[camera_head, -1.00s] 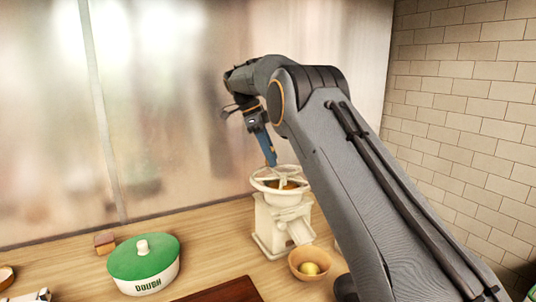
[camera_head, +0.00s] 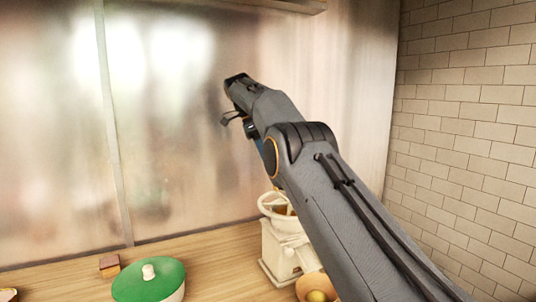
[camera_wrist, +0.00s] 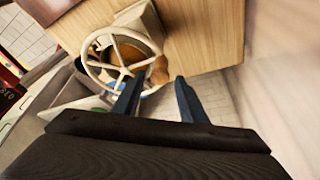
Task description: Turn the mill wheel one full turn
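The cream mill (camera_head: 279,255) stands on the wooden counter, with its spoked wheel (camera_head: 264,208) on top, partly hidden by my arm. In the wrist view the wheel (camera_wrist: 91,62) lies beyond my fingers, with a brown wooden knob (camera_wrist: 159,71) at its rim. My gripper (camera_wrist: 158,88) is open, its two blue fingers apart with nothing seen held between them. The knob appears in the gap between the fingertips, but I cannot tell how near it is. In the head view most of the gripper is hidden behind my arm.
A bowl (camera_head: 306,285) with a yellow item stands in front of the mill. A green-lidded pot (camera_head: 172,271) and a small wooden block (camera_head: 109,266) are on the counter to the left. A brick wall (camera_head: 470,130) rises at the right.

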